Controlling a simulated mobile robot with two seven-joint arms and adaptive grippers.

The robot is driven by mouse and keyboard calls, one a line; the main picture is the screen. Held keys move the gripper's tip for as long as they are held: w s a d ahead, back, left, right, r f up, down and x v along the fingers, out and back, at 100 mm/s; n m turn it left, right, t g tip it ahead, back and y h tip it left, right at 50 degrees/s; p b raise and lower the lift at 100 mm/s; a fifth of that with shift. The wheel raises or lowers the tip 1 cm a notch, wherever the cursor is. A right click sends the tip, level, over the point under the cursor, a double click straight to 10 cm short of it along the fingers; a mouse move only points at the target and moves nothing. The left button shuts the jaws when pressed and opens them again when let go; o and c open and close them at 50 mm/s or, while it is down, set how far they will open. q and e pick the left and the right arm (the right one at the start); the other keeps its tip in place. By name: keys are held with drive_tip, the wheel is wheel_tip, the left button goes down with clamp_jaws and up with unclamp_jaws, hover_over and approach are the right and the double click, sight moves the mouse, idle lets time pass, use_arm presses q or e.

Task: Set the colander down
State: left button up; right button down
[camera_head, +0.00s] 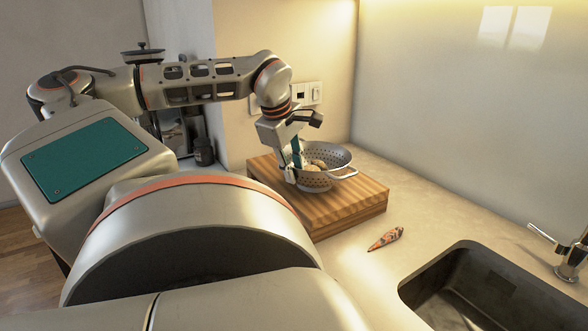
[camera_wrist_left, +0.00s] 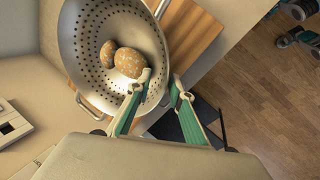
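The grey metal colander (camera_head: 335,163), with holes in its wall and two loop handles, appears to rest on a wooden board; I cannot make out its underside. It holds potato-like items (camera_wrist_left: 128,62). My left gripper (camera_head: 297,160) is at its left rim. In the left wrist view, the colander (camera_wrist_left: 85,45) shows from above, and the fingers of my left gripper (camera_wrist_left: 161,76) straddle its rim. One fingertip is inside and one outside, with a visible gap between them. My right gripper is not in view.
A dark sink (camera_head: 480,295) with a tap (camera_head: 572,255) is at the right. A dark jar (camera_head: 204,152) stands at the left.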

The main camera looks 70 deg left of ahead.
use_arm(q)
drive_tip(key=shift+r, duration=0.1)
drive_tip(key=shift+r, duration=0.25)
drive_tip(key=p+v, duration=0.1)
drive_tip(key=v, duration=1)
drive_tip(key=shift+r+p, duration=0.3)
drive_tip(key=shift+p, duration=0.05)
drive_tip(key=shift+s, duration=0.15)
